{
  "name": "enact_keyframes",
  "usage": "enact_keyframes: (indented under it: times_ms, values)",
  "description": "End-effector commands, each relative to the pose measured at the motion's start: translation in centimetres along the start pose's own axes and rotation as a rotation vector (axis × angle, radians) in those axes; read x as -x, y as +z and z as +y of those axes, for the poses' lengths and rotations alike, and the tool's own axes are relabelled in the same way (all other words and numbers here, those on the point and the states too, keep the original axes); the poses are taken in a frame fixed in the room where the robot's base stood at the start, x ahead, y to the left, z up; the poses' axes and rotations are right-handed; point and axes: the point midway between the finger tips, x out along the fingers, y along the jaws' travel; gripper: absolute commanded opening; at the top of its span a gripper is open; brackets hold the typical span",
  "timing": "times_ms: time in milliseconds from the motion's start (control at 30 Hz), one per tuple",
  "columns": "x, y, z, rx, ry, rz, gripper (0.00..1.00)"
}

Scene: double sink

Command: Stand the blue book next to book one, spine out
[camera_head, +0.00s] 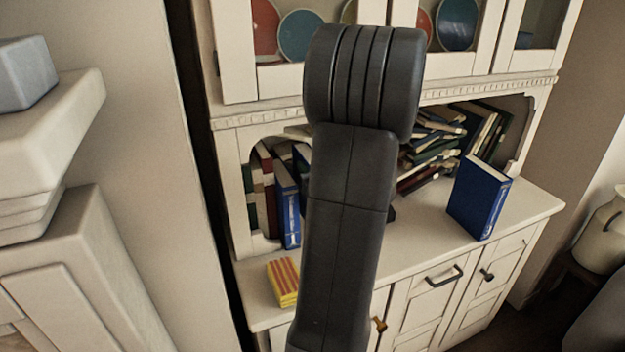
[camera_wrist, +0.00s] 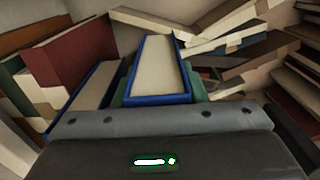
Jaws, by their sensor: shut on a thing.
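In the wrist view my gripper (camera_wrist: 158,85) is shut on a blue book (camera_wrist: 158,68), with its pale page edges toward the camera. Another blue-covered book (camera_wrist: 95,90) stands just left of it, at a slant in the picture; I cannot tell if they touch. In the head view a blue book (camera_head: 288,205) with a marked spine facing out stands at the left of the shelf alcove. A blue patch (camera_head: 302,158) beside it is mostly hidden by my arm, as is my gripper. A further blue book (camera_head: 480,198) stands alone on the right of the counter. No label shows which is book one.
Dark red and pale books (camera_head: 264,190) stand at the alcove's left. A leaning heap of books (camera_head: 440,145) fills its right side. A yellow and red striped object (camera_head: 284,281) lies on the counter's front left. The counter (camera_head: 425,240) is clear between it and the right blue book.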

Motion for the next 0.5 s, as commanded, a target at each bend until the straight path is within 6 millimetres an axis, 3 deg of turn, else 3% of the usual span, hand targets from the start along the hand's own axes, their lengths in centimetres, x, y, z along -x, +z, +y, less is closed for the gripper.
enact_keyframes:
  times_ms: [200,500]
  values:
    - [0.0,-2.7,-0.1,-0.002,-0.001,0.0,0.0]
    - [0.0,-2.9,0.0,0.002,0.0,-0.002,0.0]
